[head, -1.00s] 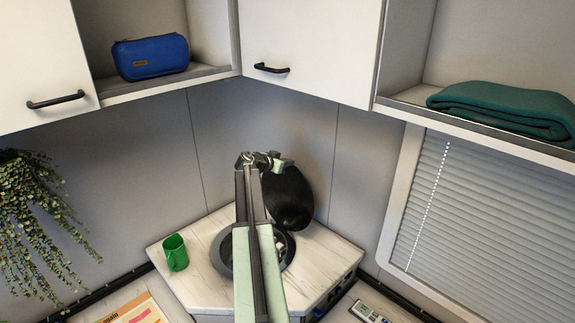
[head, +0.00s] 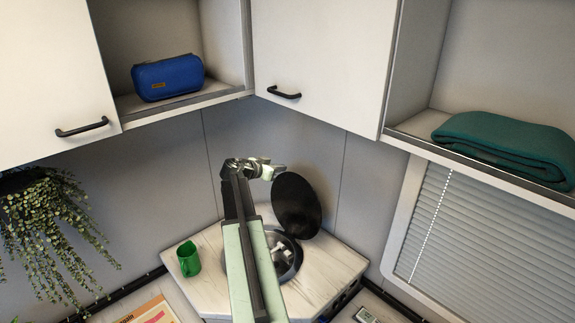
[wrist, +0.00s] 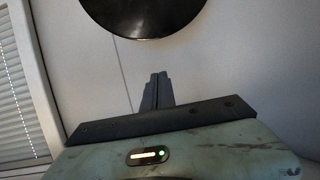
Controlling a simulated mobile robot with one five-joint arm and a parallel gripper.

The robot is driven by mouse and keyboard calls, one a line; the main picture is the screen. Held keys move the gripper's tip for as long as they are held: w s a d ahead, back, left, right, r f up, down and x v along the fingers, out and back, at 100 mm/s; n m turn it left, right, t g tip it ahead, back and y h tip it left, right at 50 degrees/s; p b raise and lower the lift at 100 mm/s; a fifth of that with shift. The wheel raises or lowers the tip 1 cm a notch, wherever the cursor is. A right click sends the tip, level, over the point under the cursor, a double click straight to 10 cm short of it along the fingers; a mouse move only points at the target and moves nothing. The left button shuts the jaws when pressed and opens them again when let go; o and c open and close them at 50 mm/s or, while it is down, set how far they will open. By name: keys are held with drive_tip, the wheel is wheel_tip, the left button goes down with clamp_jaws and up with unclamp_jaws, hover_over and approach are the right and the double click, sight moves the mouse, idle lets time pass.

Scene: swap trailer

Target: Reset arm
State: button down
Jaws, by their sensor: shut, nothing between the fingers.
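My arm reaches up and forward over the corner counter in the head view. My gripper (wrist: 157,84) shows in the wrist view with its dark fingers together, shut and empty. It points toward the grey wall. In the head view the fingertips are too small to make out. The round black lid (head: 297,206) stands open behind the arm; its lower edge also shows at the top of the wrist view (wrist: 145,22). Below it is a round basin (head: 287,262) with small white items inside, partly hidden by my arm.
A blue pouch (head: 168,77) and a folded teal blanket (head: 505,145) lie on open shelves. A trailing plant (head: 50,230) hangs at left. A blind (head: 490,250) covers the right window.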

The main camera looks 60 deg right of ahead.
drive_tip(key=shift+a+r, duration=0.15)
drive_tip(key=shift+a, duration=0.1)
drive_tip(key=shift+w, duration=0.1)
